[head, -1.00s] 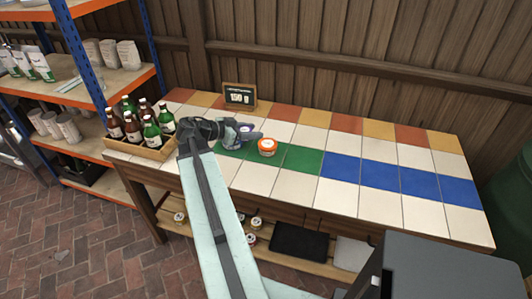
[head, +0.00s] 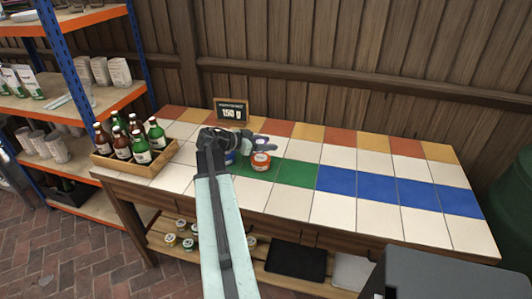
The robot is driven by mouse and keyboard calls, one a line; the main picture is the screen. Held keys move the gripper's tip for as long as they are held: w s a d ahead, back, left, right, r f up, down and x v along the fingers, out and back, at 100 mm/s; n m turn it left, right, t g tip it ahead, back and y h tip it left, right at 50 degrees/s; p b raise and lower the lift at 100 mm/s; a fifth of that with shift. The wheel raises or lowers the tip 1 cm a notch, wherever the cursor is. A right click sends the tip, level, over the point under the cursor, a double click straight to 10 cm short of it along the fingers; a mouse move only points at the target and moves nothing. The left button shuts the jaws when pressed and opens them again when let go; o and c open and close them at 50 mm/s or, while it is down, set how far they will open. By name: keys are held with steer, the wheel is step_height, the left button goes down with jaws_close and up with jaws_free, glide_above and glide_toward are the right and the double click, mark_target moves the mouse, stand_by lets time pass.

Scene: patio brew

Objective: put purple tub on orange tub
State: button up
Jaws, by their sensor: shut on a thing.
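The orange tub (head: 261,163), with a white lid, stands on the green tiles of the tiled table. My gripper (head: 262,144) is shut on the purple tub (head: 262,139), which shows only as a small purple patch between the fingers. The purple tub appears just above and behind the orange tub in the picture. I cannot tell whether the two touch. The wrist and fingers hide most of the purple tub.
A blue tub (head: 230,158) shows partly behind my wrist, left of the orange tub. A wooden crate of bottles (head: 136,162) stands at the table's left. A small sign (head: 231,109) stands at the back. The table's right side is clear.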

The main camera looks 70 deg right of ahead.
mark_target(267, 156)
step_height(267, 156, down, 4)
steer(key=b, duration=0.4)
steer(key=shift+s+d, duration=0.1)
steer(key=shift+r, duration=0.25)
steer(key=shift+f, duration=0.2)
steer(key=o, duration=1.3)
steer(key=shift+o, duration=0.2)
